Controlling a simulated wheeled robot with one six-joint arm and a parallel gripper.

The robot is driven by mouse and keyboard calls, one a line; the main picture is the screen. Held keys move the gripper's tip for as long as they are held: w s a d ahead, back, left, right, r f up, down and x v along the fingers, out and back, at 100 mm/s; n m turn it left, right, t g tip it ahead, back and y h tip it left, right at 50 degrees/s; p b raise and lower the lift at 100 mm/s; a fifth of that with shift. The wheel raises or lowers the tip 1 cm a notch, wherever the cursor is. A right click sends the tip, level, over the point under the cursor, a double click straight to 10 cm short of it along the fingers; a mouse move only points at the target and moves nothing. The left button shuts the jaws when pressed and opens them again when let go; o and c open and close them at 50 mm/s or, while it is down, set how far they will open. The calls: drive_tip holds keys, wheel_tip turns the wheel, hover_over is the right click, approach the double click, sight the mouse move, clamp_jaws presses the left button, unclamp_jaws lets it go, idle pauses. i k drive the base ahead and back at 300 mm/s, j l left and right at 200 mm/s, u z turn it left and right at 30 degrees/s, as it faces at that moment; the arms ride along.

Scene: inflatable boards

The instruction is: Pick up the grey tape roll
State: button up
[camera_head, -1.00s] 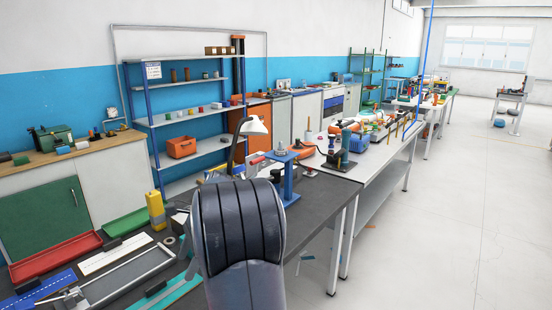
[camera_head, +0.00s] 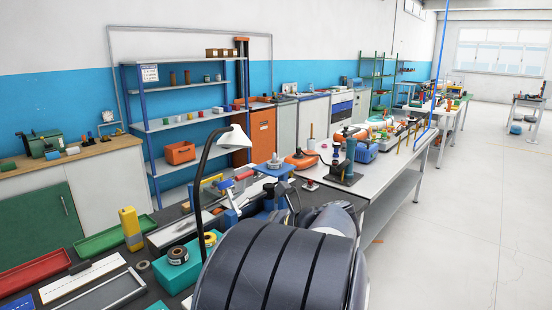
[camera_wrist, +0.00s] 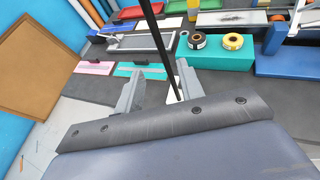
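A grey tape roll (camera_head: 177,256) with a pale core lies flat on a teal block (camera_head: 172,278) on the dark bench. A yellow-cored roll (camera_head: 210,239) sits beside it. In the wrist view the grey tape roll (camera_wrist: 196,41) lies on the teal block (camera_wrist: 211,58), left of the yellow-cored roll (camera_wrist: 233,41). My gripper (camera_wrist: 158,78) is open, its two grey fingers apart with no object held. The grey roll is apart from the fingers, beyond and right of them in the wrist view. In the head view my arm hides the fingers.
A thin dark lamp neck (camera_head: 198,190) rises from the bench close to the grey roll and crosses the wrist view between my fingers. A small dark roll (camera_head: 143,266) lies left of the block. A yellow bottle (camera_head: 131,229) and trays stand further left.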

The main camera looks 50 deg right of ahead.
sight(270, 164)
drive_tip(key=i+l+u, duration=0.1)
drive_tip(key=l+u, duration=0.3)
drive_tip(key=l, duration=2.65)
